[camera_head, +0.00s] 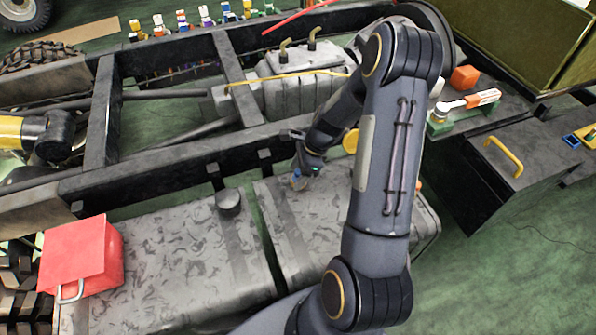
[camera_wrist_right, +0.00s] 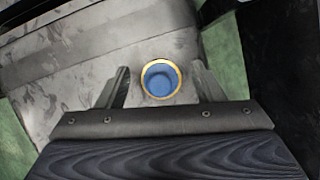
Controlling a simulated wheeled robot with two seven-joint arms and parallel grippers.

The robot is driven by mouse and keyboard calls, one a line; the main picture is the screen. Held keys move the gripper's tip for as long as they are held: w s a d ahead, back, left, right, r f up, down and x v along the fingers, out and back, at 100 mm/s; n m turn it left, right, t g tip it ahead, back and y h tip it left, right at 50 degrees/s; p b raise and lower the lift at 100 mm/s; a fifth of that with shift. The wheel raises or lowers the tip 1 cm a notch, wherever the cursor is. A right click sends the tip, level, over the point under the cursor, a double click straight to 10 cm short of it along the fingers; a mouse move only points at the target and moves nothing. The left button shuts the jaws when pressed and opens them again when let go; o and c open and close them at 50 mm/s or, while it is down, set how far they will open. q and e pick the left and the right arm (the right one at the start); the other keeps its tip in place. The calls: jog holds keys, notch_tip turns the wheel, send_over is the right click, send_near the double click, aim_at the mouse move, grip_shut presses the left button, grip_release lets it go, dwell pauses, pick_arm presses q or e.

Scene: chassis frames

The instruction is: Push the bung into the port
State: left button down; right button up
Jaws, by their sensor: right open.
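A round brass-coloured ring, the port (camera_wrist_right: 146,82), shows in the right wrist view on the grey tank top. A blue round piece, the bung (camera_wrist_right: 160,80), shows inside the ring; how deep it sits is hard to tell. My right gripper (camera_wrist_right: 160,88) is open, with one finger on each side of the ring and a gap to each. In the head view my right gripper (camera_head: 300,178) points down at the tank, and a small blue and brass spot by its tips is partly hidden. My left gripper is not in view.
A dark cabinet with a yellow handle (camera_head: 503,155) stands at the right.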

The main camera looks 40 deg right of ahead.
jog(key=p+v, duration=0.1)
jog(key=v, duration=0.7)
jog(key=shift+a, duration=0.1)
dwell(0.4)
jog(key=s+a+r+n+t+p, duration=0.1)
jog(key=s+a+r+n+p, duration=0.15)
jog(key=a+r+n, duration=0.45)
jog(key=s+a+r+n+t+p, duration=0.1)
jog(key=s+a+r+n, duration=0.25)
jog(key=r, duration=0.65)
jog(key=s+a+r+n+t+p, duration=0.1)
jog(key=s+a+r+n+p, duration=0.2)
jog(key=s+n, duration=0.9)
jog(key=a+r, duration=0.3)
jog(key=a, duration=0.1)
jog(key=shift+a, duration=0.15)
jog(key=shift+c, duration=0.4)
